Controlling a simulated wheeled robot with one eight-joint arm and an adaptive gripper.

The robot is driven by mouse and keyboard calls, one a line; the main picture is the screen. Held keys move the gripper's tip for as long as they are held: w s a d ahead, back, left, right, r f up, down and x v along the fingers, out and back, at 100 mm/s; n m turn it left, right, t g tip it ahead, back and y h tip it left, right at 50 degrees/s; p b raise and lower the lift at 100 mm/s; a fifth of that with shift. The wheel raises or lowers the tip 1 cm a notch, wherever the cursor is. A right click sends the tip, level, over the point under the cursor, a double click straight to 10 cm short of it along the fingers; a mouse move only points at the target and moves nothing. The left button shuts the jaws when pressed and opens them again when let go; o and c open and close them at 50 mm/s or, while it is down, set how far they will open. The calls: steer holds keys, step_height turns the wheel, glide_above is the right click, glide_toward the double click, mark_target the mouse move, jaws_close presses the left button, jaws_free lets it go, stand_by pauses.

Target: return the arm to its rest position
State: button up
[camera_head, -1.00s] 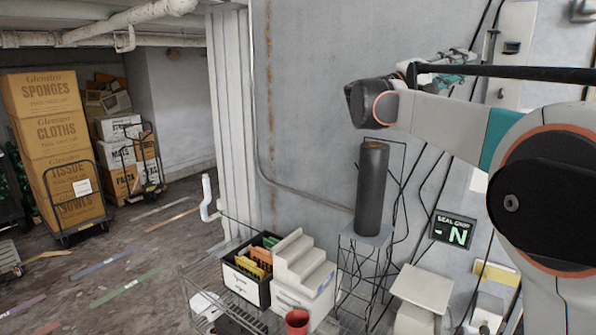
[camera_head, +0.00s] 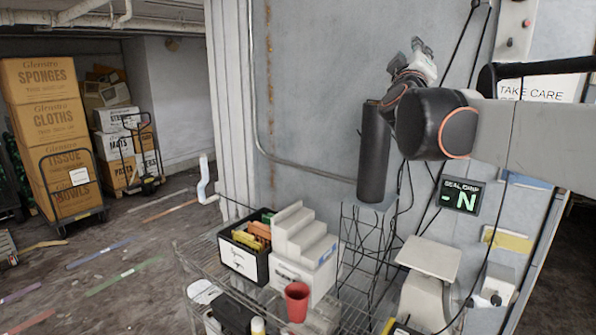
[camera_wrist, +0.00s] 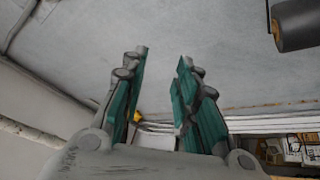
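My arm reaches in from the right edge of the head view in front of the grey wall panel (camera_head: 310,90). Its black joint hides part of the panel. My gripper (camera_head: 422,52) points up beyond that joint, small and partly hidden. In the wrist view my gripper (camera_wrist: 163,58) has its two green-padded fingers spread apart with nothing between them. The fingers point toward a pale grey surface.
A dark cylinder (camera_head: 373,160) stands on a wire stand just left of my arm's joint. The seal grip display (camera_head: 459,196) shows "- N". Below are a wire cart with a black bin (camera_head: 240,258), a white stepped block (camera_head: 300,240) and a red cup (camera_head: 297,300). Stacked cartons (camera_head: 45,130) stand left.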

steer(key=s+a+f+g+y+b, duration=0.2)
steer(key=s+a+f+y+b, duration=0.15)
steer(key=f, duration=0.75)
steer(key=s+a+f+g+y+b, duration=0.1)
steer(key=s+a+f+y+b, duration=0.25)
steer(key=f, duration=0.75)
steer(key=s+a+f+g+y+b, duration=0.2)
steer(key=s+f+y+b, duration=0.15)
steer(key=s+f, duration=0.45)
steer(key=s+d+f+m+g+b, duration=0.1)
steer(key=s+f+m+g+b, duration=0.1)
steer(key=s+f, duration=0.5)
steer(key=s+d+f+m+g+h+b, duration=0.1)
steer(key=s+f+g+b, duration=0.3)
steer(key=f, duration=1.4)
steer(key=s+d+f+m+g+h+b, duration=0.1)
steer(key=s+f+m+g+b, duration=0.1)
steer(key=s+f+b, duration=0.3)
steer(key=s+f+g, duration=0.1)
steer(key=s+f, duration=0.3)
steer(key=f, duration=0.4)
steer(key=shift+s+d+f+m, duration=0.25)
steer(key=shift+s+d+m, duration=0.1)
steer(key=shift+d+m, duration=0.05)
steer(key=shift+h, duration=0.25)
